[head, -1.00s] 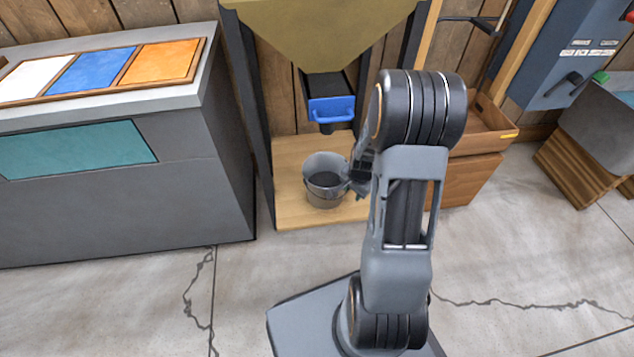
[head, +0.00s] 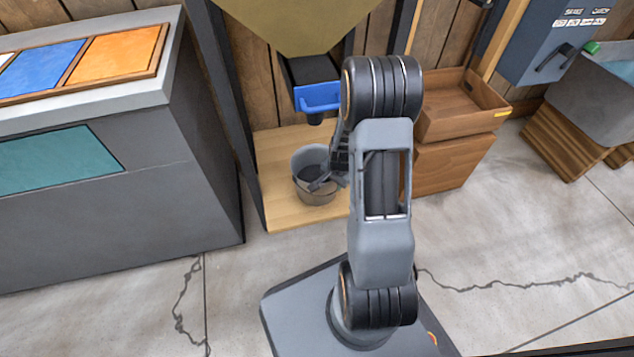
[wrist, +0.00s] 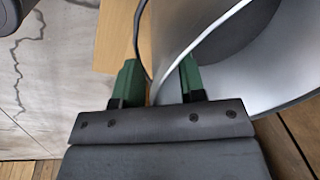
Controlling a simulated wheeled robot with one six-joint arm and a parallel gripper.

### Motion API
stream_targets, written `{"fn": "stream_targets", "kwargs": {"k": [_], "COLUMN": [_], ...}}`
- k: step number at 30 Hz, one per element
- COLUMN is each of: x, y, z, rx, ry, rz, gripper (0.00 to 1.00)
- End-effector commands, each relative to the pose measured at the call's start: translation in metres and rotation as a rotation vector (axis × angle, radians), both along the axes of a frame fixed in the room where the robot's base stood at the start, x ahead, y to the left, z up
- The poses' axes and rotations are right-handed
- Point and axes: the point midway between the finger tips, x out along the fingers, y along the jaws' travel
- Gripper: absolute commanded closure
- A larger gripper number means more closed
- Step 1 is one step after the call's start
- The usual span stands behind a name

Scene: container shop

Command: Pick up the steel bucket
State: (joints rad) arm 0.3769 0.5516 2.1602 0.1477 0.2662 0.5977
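The steel bucket (head: 316,195) is grey and stands upright on a pale wooden board under a hopper in the head view. Its wall also fills the right of the wrist view (wrist: 285,88), with a dark interior and a thin wire beside the rim. My gripper (head: 328,182) is at the bucket's right side, partly hidden by my arm in the head view. In the wrist view its two green fingers (wrist: 158,85) are apart, with the bucket's rim and wall between them. A gap shows beside the wall, so the fingers do not look closed on it.
A tan hopper (head: 300,22) with a blue-handled chute (head: 318,97) hangs above the bucket, between dark posts. A grey counter (head: 110,215) stands left. Wooden crates (head: 455,150) stand right of the wooden board (head: 275,180). The concrete floor in front is open.

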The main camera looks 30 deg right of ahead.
Motion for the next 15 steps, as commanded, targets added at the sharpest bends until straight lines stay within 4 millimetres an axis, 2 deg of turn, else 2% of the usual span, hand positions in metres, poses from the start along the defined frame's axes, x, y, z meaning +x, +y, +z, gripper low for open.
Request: {"fn": "stream_targets", "kwargs": {"k": [7, 15], "x": [-0.0001, -0.0002], "y": [-0.0012, -0.0017], "z": [-0.0006, -0.0005], "rx": [0.000, 0.000], "ry": [-0.001, -0.001], "rz": [-0.003, -0.004], "gripper": [0.63, 0.89]}}
